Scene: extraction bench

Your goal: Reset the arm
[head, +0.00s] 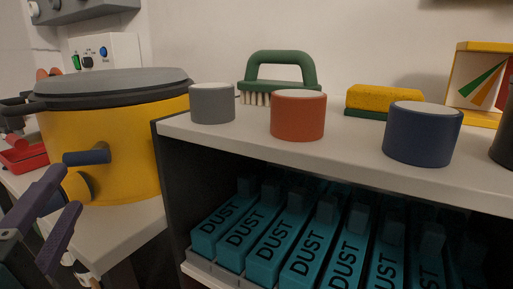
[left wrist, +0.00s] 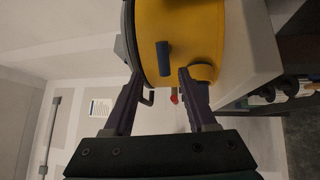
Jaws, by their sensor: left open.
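My left gripper (head: 60,213) is at the lower left of the head view, in front of a large yellow pot-like vessel (head: 108,135) with a grey lid. Its two purple fingers are apart with nothing between them. In the left wrist view the open gripper (left wrist: 163,78) points toward the yellow vessel (left wrist: 200,30), with the vessel's blue handle (left wrist: 163,58) beyond the gap between the fingers. I cannot tell whether a finger touches the vessel. My right gripper is not in view.
A white-topped shelf (head: 350,140) carries a grey cup (head: 212,104), an orange cup (head: 298,116), a blue cup (head: 422,135), a green brush (head: 282,68) and a yellow sponge (head: 384,98). Several teal DUST boxes (head: 270,245) fill the shelf below. A red tray (head: 24,155) lies at the far left.

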